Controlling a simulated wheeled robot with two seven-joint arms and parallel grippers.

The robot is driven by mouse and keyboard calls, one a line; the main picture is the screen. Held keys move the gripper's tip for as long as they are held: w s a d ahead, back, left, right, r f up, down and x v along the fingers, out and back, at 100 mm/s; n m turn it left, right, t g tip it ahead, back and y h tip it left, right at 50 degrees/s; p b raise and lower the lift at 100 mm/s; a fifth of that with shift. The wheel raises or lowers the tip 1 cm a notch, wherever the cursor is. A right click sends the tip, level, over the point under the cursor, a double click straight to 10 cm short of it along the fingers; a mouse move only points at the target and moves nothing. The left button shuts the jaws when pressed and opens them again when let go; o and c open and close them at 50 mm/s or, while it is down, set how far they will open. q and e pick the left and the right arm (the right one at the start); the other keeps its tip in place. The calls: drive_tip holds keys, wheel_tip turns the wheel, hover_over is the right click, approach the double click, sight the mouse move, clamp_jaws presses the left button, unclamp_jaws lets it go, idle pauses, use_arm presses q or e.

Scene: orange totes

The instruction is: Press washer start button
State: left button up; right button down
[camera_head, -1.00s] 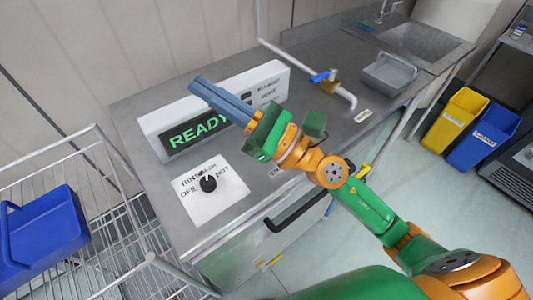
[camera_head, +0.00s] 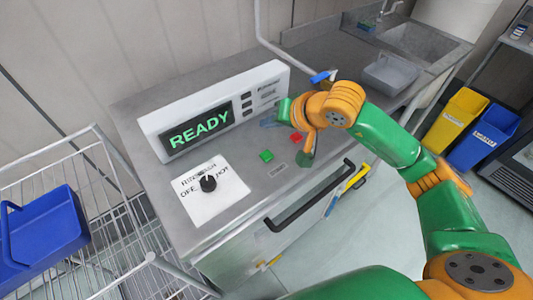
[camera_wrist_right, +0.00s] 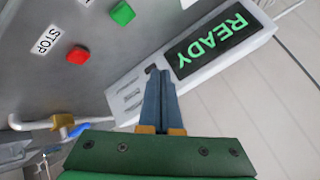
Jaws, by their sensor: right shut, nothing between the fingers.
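The washer is a grey metal counter unit with a white display panel (camera_head: 258,82). Its screen (camera_head: 200,132) reads READY in green. A green button (camera_head: 267,156) and a red button (camera_head: 297,138) sit on the top in front of the panel. In the wrist view the green button (camera_wrist_right: 122,13) is at the upper left, and the red button (camera_wrist_right: 78,55) is beside a STOP label. My left gripper is out of view.
A black knob (camera_head: 208,183) is on the washer's left. A black handle (camera_head: 308,195) runs along its front. A wire rack with a blue basket (camera_head: 42,235) stands at left. A faucet with a blue lever (camera_head: 320,77) is behind my right arm.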

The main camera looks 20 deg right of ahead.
drive_tip(key=b, duration=0.5)
hover_over(269, 158)
wheel_tip(269, 158, down, 8)
drive_tip(key=shift+r, duration=0.1)
drive_tip(key=shift+f+b, duration=0.55)
drive_tip(key=shift+b, duration=0.15)
idle(1.1)
drive_tip(key=shift+f+b, duration=0.35)
drive_tip(key=shift+b, duration=0.3)
drive_tip(key=shift+f+b, duration=0.5)
drive_tip(key=shift+b, duration=0.15)
idle(0.5)
drive_tip(key=shift+r, duration=0.1)
drive_tip(key=shift+r+p, duration=0.5)
drive_tip(key=shift+r, duration=0.3)
drive_tip(key=shift+r, duration=0.15)
